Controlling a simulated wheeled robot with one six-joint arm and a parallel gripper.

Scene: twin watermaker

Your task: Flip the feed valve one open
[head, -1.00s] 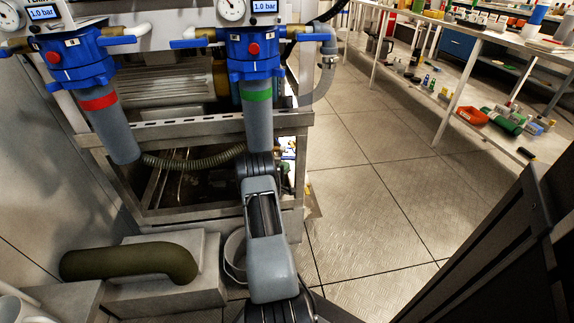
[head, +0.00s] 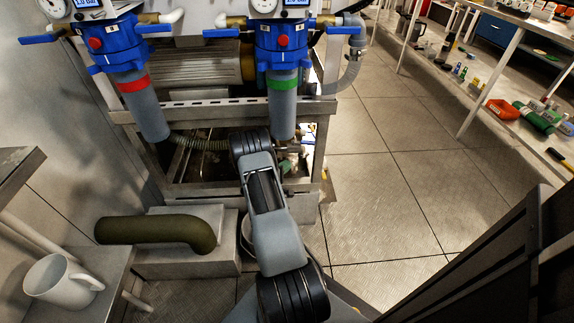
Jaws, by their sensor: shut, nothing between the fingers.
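Two blue filter housings stand at the back of the head view. The left housing (head: 117,48) has a red band, and the right housing (head: 281,42) has a green band. Blue lever handles stick out roughly level at their sides: a left lever (head: 40,38) and right lever (head: 155,29) on the red-banded one, a left lever (head: 221,33) and right lever (head: 342,30) on the green-banded one. I cannot read which is feed valve one. My grey arm rises in front, below the green-banded housing. My gripper is not visible.
A metal frame (head: 215,104) carries the housings. An olive pipe elbow (head: 150,231) lies on a grey block at left. A white mug (head: 60,283) stands on a low surface at lower left. Open tiled floor (head: 375,190) lies right, before a long bench (head: 497,62).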

